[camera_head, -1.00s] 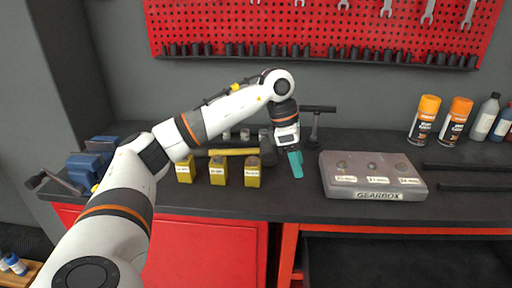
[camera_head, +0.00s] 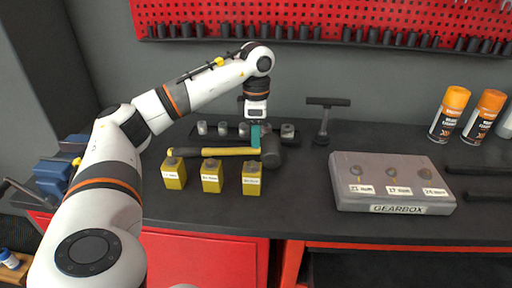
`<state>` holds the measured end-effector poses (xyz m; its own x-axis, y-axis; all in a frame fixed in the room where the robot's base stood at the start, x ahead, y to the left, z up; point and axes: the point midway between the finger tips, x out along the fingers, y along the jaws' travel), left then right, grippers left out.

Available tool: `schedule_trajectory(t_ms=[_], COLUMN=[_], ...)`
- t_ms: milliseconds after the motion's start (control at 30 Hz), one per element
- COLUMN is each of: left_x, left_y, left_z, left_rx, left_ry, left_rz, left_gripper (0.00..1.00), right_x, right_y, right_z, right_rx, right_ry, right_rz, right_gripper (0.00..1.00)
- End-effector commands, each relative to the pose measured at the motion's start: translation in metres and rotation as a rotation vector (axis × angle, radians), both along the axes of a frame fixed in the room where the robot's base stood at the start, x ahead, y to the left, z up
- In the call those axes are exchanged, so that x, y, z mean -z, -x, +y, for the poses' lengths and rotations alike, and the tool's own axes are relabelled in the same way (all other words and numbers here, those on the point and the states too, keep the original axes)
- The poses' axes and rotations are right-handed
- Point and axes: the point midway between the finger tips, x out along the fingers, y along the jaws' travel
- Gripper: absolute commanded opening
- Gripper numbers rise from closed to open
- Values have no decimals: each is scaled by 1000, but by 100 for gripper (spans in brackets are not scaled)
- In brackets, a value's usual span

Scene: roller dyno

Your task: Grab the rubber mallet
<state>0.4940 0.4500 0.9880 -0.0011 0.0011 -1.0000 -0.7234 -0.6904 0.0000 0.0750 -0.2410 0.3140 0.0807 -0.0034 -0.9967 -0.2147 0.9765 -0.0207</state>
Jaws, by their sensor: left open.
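The rubber mallet lies on the dark workbench, with a black and yellow handle (camera_head: 222,152) pointing left and a dark head (camera_head: 271,151) at its right end. My left gripper (camera_head: 256,138) points down over the handle close to the head. Its teal fingers are open; from this view I cannot tell whether they straddle the handle or stay above it. My right gripper is out of view.
Several yellow blocks (camera_head: 212,177) stand just in front of the handle. Small grey sockets (camera_head: 223,128) sit behind it. A black T-shaped tool (camera_head: 323,120) stands right of the head, and a grey gearbox case (camera_head: 394,184) is farther right. Spray cans (camera_head: 449,113) stand at the back right.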

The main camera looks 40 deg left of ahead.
Motion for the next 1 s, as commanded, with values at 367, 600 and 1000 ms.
schedule_trajectory(t_ms=[367,600,1000], left_x=[45,55,55], left_y=[1,1,1], left_z=[0,0,0], left_rx=[-1,0,0], left_ry=[0,0,1], left_rz=[1,-1,-2], left_gripper=[46,46,0], right_x=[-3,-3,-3], right_y=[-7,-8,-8], right_z=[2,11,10], right_rx=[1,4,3], right_ry=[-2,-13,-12], right_rz=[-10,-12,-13], right_gripper=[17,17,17])
